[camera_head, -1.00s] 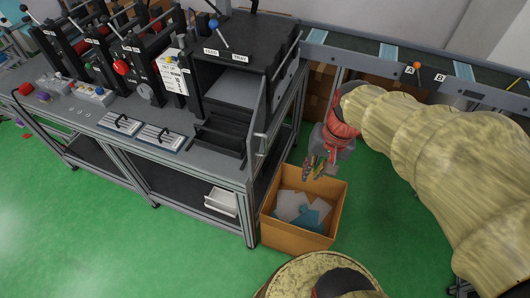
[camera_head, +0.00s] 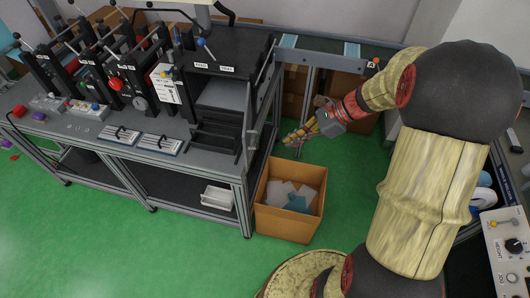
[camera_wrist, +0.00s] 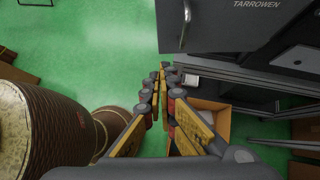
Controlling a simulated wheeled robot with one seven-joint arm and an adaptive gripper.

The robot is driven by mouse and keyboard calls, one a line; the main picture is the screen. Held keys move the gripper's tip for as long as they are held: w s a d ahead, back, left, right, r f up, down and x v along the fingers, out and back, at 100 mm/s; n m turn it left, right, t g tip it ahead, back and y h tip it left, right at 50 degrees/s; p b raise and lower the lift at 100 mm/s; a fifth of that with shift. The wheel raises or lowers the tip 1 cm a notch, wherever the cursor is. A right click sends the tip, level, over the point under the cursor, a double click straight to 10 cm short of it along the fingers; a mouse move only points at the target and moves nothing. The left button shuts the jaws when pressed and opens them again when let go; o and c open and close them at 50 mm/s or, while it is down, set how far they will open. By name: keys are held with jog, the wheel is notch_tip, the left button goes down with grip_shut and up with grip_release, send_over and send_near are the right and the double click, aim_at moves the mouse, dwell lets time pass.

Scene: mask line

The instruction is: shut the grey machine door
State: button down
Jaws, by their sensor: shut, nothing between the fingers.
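The grey machine door (camera_head: 251,112) stands open at the right front of the black machine (camera_head: 230,50), seen nearly edge-on, with a handle on it. In the wrist view a dark grey panel (camera_wrist: 222,38) lettered TARROWEN, with a metal handle, fills the top; it looks like this door. My gripper (camera_head: 287,141) is to the right of the door, with its fingers pointing left towards it. In the wrist view my gripper (camera_wrist: 161,78) has its fingertips together with nothing between them, just below the panel's lower left edge. Whether they touch it is unclear.
A cardboard box (camera_head: 280,226) with pale and blue sheets stands on the green floor below my gripper. The workbench (camera_head: 190,160) holds the machines and small trays. A conveyor (camera_head: 315,50) runs behind. A control panel (camera_head: 506,246) is at the right edge.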

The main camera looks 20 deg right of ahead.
jog(key=a+r+b+x, duration=0.1)
jog(key=a+r+x, duration=0.1)
jog(key=x, duration=1)
jog(key=shift+w+a+f, duration=0.2)
jog(key=shift+w+a, duration=0.05)
jog(key=shift+w, duration=0.15)
jog(key=shift+b, duration=0.3)
